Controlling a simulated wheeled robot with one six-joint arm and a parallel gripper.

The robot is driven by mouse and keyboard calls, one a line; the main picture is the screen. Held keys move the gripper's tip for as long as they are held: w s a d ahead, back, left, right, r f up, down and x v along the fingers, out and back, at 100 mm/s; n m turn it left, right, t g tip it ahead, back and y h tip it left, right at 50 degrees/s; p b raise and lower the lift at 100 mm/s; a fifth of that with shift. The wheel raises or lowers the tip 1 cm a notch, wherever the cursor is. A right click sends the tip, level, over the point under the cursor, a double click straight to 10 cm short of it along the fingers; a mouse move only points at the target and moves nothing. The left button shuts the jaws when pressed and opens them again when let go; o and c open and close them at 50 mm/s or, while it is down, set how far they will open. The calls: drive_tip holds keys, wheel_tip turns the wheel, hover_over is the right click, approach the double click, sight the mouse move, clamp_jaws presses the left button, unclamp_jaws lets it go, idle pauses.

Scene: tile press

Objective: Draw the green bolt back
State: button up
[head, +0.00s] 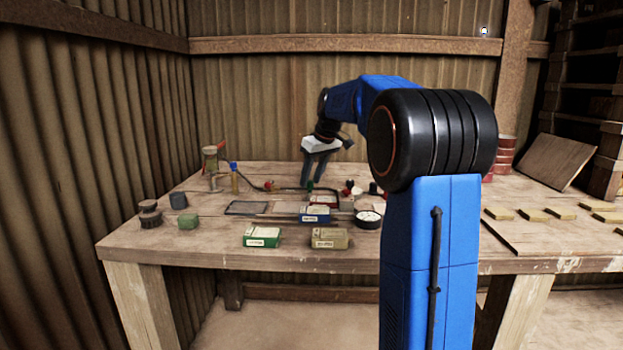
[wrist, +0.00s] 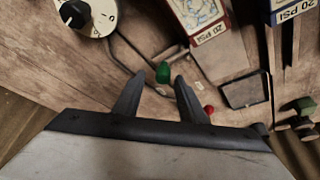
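A small green knob (head: 310,185), which I take to be the bolt's handle, stands among the fixtures at the middle of the table. In the wrist view the green knob (wrist: 163,72) shows between the fingertips, near a thin bent dark rod. My gripper (head: 315,180) points down just over it with its fingers apart. In the wrist view my gripper (wrist: 156,78) is open, with space visible on both sides of the knob. I cannot tell whether the fingertips are level with the knob or above it. Most of the bolt's body is hidden.
A white dial (head: 368,216) with a black knob (wrist: 74,13) stands close by. A small red knob (wrist: 209,110) is near one finger. Labelled boxes, one green (head: 262,237) and one tan (head: 330,238), lie along the front. A dark tray (head: 246,208) is to the left.

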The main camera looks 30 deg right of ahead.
drive_tip(key=v, duration=1.7)
drive_tip(key=shift+r, duration=0.25)
drive_tip(key=shift+s, duration=0.1)
